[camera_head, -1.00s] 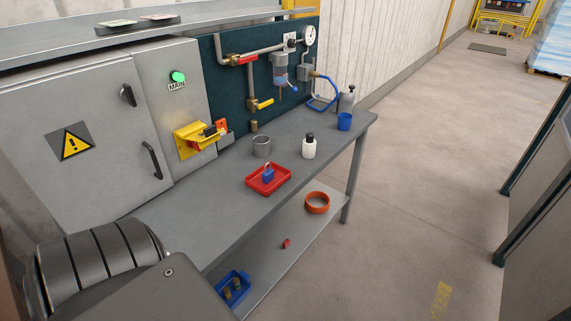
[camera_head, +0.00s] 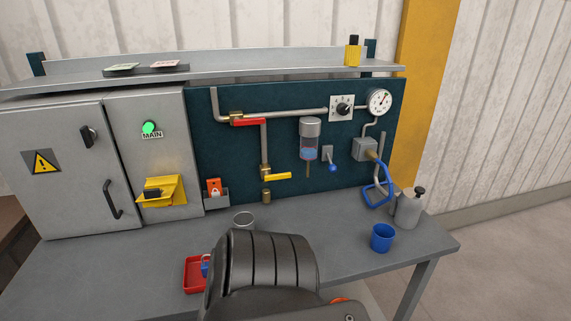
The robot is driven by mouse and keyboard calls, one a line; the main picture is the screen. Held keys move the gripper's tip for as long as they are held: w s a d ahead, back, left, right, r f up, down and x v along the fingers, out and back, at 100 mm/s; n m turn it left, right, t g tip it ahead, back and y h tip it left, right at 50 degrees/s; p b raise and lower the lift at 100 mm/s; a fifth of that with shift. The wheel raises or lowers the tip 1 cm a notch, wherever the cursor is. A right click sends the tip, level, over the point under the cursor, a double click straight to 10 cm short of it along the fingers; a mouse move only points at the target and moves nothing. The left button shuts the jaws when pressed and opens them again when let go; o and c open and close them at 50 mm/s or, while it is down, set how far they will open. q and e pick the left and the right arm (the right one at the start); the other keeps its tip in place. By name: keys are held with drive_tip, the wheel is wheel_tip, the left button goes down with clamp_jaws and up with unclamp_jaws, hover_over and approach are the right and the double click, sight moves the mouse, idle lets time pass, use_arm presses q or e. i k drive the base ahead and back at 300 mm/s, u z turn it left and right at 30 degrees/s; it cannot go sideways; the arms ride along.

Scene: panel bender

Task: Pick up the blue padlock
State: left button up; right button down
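The blue padlock (camera_head: 205,266) sits in a red tray (camera_head: 190,276) on the grey bench. Only its left part shows; a dark ribbed arm link of mine hides the rest of the padlock and the right part of the tray. Neither of my grippers is in view, so I cannot see what they hold.
A grey cabinet (camera_head: 65,170) and a dark panel (camera_head: 225,150) with pipes stand behind. The bench's left part is clear.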

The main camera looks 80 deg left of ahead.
sight(205, 266)
drive_tip(key=i, duration=1.4)
drive_tip(key=u, duration=3.1)
